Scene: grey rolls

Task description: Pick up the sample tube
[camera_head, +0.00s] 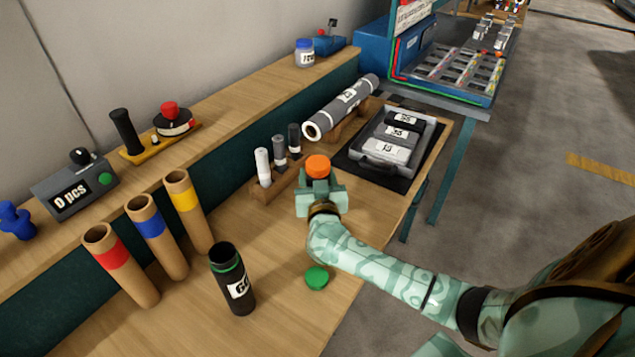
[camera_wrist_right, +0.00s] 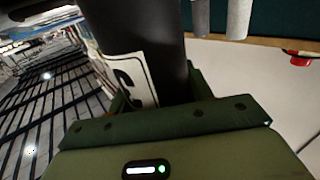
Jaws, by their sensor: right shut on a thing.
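The sample tube appears to be the dark cylinder in my right gripper (camera_head: 320,192). In the head view its orange cap (camera_head: 318,166) shows above the jaws, and the rest is hidden by the gripper. In the right wrist view the dark tube (camera_wrist_right: 178,70) with a white label stands between the green jaws, which are shut on it. I cannot tell whether its base touches the bench. My left gripper is not in view.
A similar open black tube (camera_head: 232,279) stands at the bench front, with a green cap (camera_head: 317,278) lying nearby. A rack (camera_head: 268,192) of slim tubes is left of my gripper. A grey tray (camera_head: 398,140) is to the right, a grey roll (camera_head: 341,107) behind.

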